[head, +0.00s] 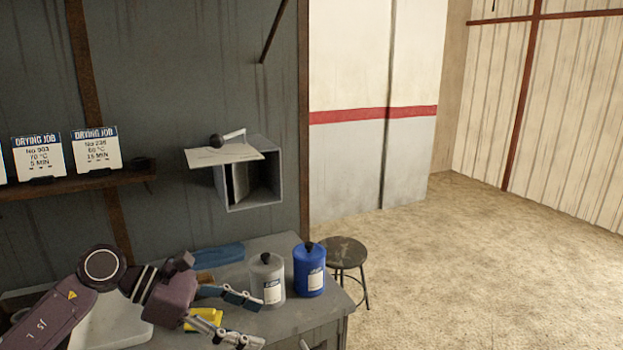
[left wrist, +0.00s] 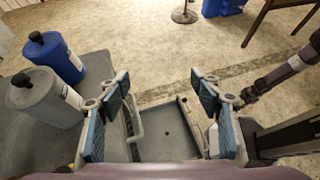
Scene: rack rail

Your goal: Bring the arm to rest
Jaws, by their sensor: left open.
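My left arm (head: 120,280) reaches in from the lower left of the head view, over the grey bench. Its gripper (head: 254,320) is open, with the fingers apart and nothing seen between them. In the left wrist view the blue-padded fingers (left wrist: 162,85) are also spread and empty. A grey bottle (head: 267,281) and a blue bottle (head: 309,270) stand upright on the bench just beyond the gripper. My right gripper is not in view.
The grey bench (head: 290,325) also holds a yellow item (head: 205,318) by the gripper and a blue item (head: 218,255) behind. A wall box (head: 250,190) with a raised flap hangs above. A round stool (head: 345,252) stands right of the bench.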

